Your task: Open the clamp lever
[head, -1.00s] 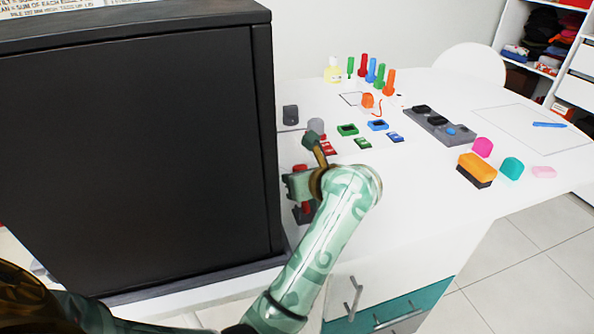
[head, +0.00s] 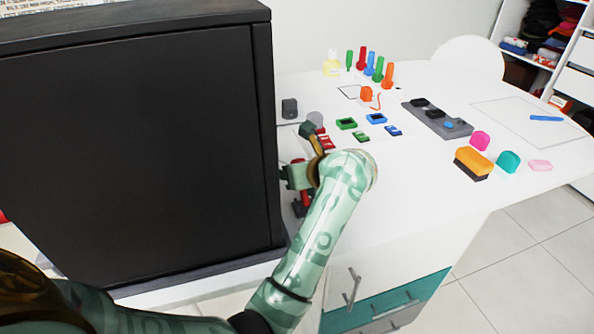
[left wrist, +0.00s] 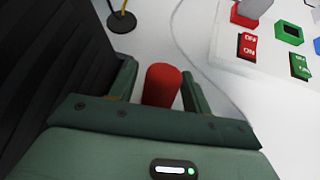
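The clamp's red lever handle (left wrist: 162,84) stands between the two fingers of my left gripper (left wrist: 160,88) in the left wrist view. The right finger is very close to it, and a narrow gap shows on the left side, so the gripper looks open around it. In the head view, my left gripper (head: 298,177) is at the table's left edge, beside the black cabinet. Red and dark parts of the clamp (head: 304,200) show just below it; the arm hides most of the clamp. My right gripper is not in view.
The black cabinet (head: 140,150) stands tall close to the left of the gripper. The table's front middle is clear.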

